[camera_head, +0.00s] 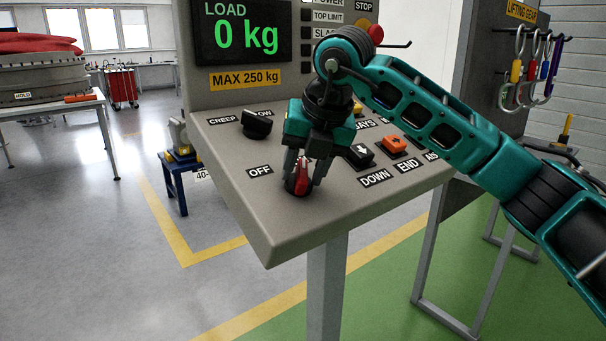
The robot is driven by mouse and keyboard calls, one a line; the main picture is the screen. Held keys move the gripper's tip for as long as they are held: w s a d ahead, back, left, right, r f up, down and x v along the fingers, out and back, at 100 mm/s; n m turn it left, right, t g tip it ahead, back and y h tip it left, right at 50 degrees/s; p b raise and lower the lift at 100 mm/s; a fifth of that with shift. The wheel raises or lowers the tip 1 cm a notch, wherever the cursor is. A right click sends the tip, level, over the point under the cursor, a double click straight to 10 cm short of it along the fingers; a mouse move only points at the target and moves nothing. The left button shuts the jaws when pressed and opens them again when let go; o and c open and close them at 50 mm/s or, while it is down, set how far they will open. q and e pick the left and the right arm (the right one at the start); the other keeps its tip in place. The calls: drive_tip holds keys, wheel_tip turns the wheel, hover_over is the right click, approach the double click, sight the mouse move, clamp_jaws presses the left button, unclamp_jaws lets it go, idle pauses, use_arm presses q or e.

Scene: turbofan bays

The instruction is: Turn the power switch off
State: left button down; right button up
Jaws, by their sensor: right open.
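The power switch (301,180) is a red knob on a dark round base, low on the sloped panel of the grey control console (240,212). An OFF label (260,171) sits to its left; any label to its right is hidden by my arm. My right gripper (303,178) points down over the switch, with its open fingers on either side of the red knob. I cannot tell whether the fingers touch it. My left gripper is not in view.
A black CREEP knob (257,124) stands at the panel's upper left. A black DOWN button (359,155) and an orange END button (394,145) lie right of the gripper. A display (243,32) reads 0 kg. Hooks with carabiners (530,70) hang at right.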

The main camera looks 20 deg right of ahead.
drive_tip(key=shift+w+f, duration=0.15)
drive_tip(key=shift+f, duration=0.2)
drive_tip(key=shift+c, duration=0.2)
clamp_jaws()
